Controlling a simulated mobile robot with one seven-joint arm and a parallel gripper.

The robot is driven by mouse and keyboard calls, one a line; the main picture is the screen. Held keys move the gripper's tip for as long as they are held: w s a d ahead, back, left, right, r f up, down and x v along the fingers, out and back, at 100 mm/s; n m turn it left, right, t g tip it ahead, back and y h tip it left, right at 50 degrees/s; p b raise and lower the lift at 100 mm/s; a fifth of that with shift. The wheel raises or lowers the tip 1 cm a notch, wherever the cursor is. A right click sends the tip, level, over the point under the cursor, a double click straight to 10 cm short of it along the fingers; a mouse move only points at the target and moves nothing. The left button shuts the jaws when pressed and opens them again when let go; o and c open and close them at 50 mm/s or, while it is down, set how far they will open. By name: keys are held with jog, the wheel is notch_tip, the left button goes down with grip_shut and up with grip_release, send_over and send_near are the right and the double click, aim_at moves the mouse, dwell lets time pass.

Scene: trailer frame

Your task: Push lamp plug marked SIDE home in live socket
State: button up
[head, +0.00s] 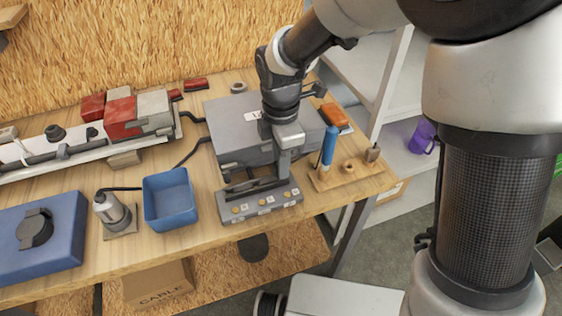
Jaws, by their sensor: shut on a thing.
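The grey socket strip (262,205) lies at the front edge of the bench, with several brass-coloured round spots and small white labels too small to read. My gripper (284,172) points down at the back of the strip's right half. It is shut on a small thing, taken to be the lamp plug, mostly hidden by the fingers. I cannot read a SIDE mark or tell how deep the plug sits. Dark, flat pieces (248,186) lie along the strip's back, left of the fingers.
A grey case (232,145) stands close behind the strip, with dark cables at its left. A blue bin (170,200) and a grey cylinder (112,210) stand left. A wooden block with a blue-handled tool (329,146) is close right. An orange box (334,115) lies behind that.

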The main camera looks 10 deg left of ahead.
jog(key=shift+f+b, duration=0.3)
jog(key=shift+f, duration=0.25)
jog(key=o, duration=1.2)
jog(key=shift+r, duration=0.2)
jog(key=shift+r+p, duration=2.95)
jog(key=shift+r, duration=0.45)
